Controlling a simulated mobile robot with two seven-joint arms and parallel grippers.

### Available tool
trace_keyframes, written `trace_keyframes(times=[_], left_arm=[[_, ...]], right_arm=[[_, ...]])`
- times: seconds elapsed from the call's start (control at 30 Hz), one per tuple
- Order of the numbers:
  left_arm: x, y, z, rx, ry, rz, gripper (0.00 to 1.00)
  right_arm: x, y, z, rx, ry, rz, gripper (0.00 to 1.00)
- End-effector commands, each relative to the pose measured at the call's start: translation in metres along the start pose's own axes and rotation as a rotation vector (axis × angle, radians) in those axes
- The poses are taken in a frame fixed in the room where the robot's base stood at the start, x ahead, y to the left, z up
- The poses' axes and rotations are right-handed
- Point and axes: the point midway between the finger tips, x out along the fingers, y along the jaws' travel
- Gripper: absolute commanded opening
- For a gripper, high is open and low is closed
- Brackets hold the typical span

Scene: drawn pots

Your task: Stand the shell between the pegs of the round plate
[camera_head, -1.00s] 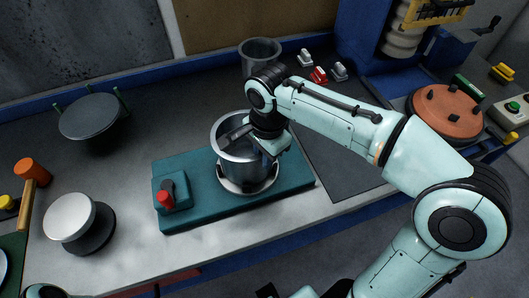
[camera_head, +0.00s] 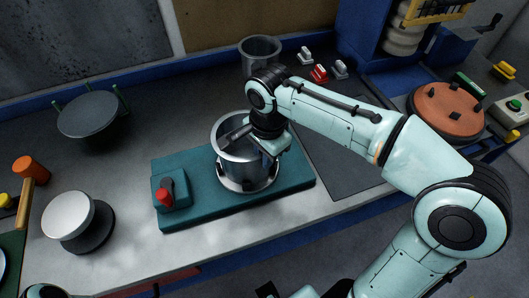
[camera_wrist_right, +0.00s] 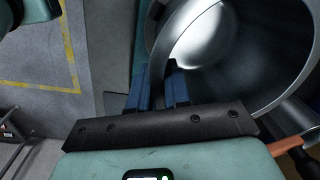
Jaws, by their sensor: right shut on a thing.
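The shell (camera_head: 240,172) is an open metal cylinder. It stands upright at the teal base (camera_head: 295,186), over a pale round seat with dark notches. My right gripper (camera_head: 264,152) is shut on its rim. In the wrist view one finger of the gripper (camera_wrist_right: 160,78) is inside the shell (camera_wrist_right: 290,65) and the other outside. The round plate (camera_head: 432,108) is terracotta, with several short dark pegs on top, at the right. Whether the shell still touches its seat is unclear. My left gripper is not in view.
A red-handled lever (camera_head: 165,193) is on the teal base's left. Another metal cylinder (camera_head: 260,52) stands behind, near red and white clips (camera_head: 319,74). A grey disc with green posts (camera_head: 88,115) and a white-topped knob (camera_head: 69,215) are left. A dark mat (camera_head: 340,170) lies between shell and plate.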

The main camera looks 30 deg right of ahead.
Motion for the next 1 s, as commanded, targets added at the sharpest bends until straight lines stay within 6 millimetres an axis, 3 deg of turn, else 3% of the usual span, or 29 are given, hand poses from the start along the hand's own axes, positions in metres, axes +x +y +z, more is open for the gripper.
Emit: trace_keyframes(times=[0.2, 0.23, 0.3, 0.67, 0.77, 1.0], left_arm=[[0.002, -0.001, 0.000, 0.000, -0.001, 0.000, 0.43], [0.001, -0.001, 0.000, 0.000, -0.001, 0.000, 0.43], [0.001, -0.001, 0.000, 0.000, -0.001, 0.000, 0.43], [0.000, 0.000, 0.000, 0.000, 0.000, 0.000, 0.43], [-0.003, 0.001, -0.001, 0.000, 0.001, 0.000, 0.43], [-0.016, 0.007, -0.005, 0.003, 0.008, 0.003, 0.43]], right_arm=[[0.002, 0.000, 0.000, 0.000, 0.000, -0.001, 0.00], [0.002, 0.000, 0.000, 0.000, 0.000, -0.001, 0.27], [0.002, 0.000, 0.000, 0.000, 0.000, -0.001, 0.47], [-0.002, 0.000, 0.000, 0.000, 0.000, -0.001, 0.47], [-0.015, -0.001, 0.000, 0.000, 0.000, -0.003, 0.47], [-0.069, -0.002, 0.000, 0.000, 0.000, -0.006, 0.47]])
